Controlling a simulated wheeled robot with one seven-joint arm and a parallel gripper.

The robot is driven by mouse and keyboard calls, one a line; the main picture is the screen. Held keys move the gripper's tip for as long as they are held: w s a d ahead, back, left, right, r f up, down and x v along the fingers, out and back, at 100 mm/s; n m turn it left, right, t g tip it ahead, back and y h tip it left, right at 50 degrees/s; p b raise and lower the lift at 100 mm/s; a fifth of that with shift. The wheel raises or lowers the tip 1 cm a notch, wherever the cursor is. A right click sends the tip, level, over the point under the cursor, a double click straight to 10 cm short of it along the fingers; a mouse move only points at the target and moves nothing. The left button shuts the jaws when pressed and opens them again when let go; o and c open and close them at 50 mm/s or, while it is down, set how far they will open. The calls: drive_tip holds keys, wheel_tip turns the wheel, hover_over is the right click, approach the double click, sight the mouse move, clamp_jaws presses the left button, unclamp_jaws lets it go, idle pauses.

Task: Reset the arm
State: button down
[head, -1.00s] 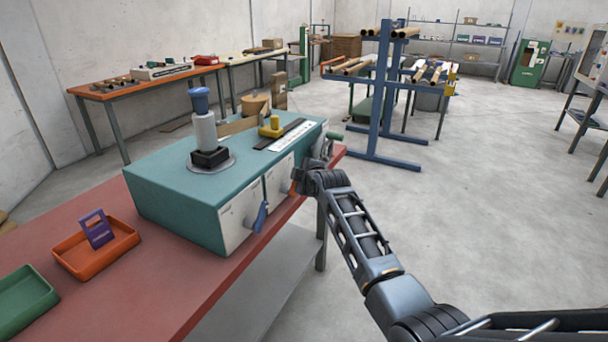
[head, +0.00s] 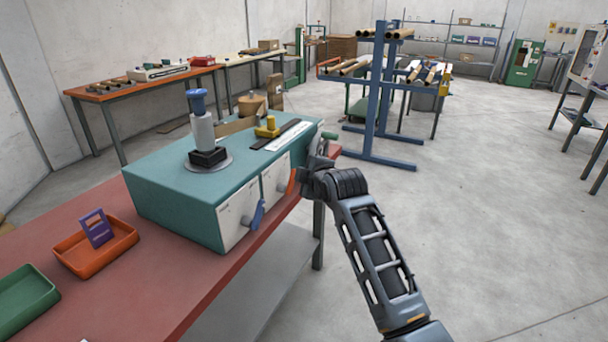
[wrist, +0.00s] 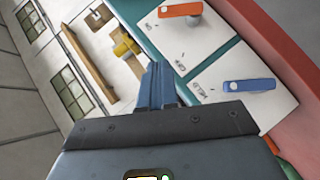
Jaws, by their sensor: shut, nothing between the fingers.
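My gripper (head: 304,174) is at the right end of the teal winder (head: 175,195), close beside its front panel. In the wrist view its fingers (wrist: 158,82) are shut together with nothing between them. An orange lever (head: 291,182) on the panel is just left of the gripper; it also shows in the wrist view (wrist: 180,10). A blue lever (head: 257,216) hangs on the panel further left and shows in the wrist view (wrist: 249,86) right of the fingers. My fingers appear apart from both levers. My arm reaches in from the lower right.
The winder stands on a red-topped bench (head: 150,295) with an orange tray (head: 125,252) and a green tray (head: 25,305). A blue rack (head: 375,100) with tubes stands behind. The floor to the right is open.

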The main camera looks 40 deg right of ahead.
drive_tip(key=shift+f, duration=0.1)
idle(0.5)
drive_tip(key=s+a+f+m+y, duration=0.1)
drive_tip(key=s+a+f+m, duration=0.1)
drive_tip(key=s+a+f, duration=0.35)
drive_tip(key=s+a+f+m+t, duration=0.1)
drive_tip(key=s+a+f, duration=0.2)
drive_tip(key=s+a, duration=0.6)
drive_tip(key=s+a+f+m+y, duration=0.15)
drive_tip(key=s+a+f, duration=0.25)
drive_tip(key=s, duration=0.7)
drive_tip(key=s+a+r+m, duration=0.1)
drive_tip(key=s+r, duration=0.3)
drive_tip(key=s, duration=0.4)
drive_tip(key=s+a+r+m+y, duration=0.1)
drive_tip(key=s+a+r+m, duration=0.1)
drive_tip(key=s, duration=0.6)
drive_tip(key=s+a+r+m+t+y, duration=0.1)
drive_tip(key=s+a+r, duration=0.3)
drive_tip(key=s, duration=0.4)
drive_tip(key=shift+s+r+m, duration=0.3)
drive_tip(key=shift+r+m, duration=0.05)
drive_tip(key=shift+r, duration=0.5)
drive_tip(key=shift+y, duration=0.25)
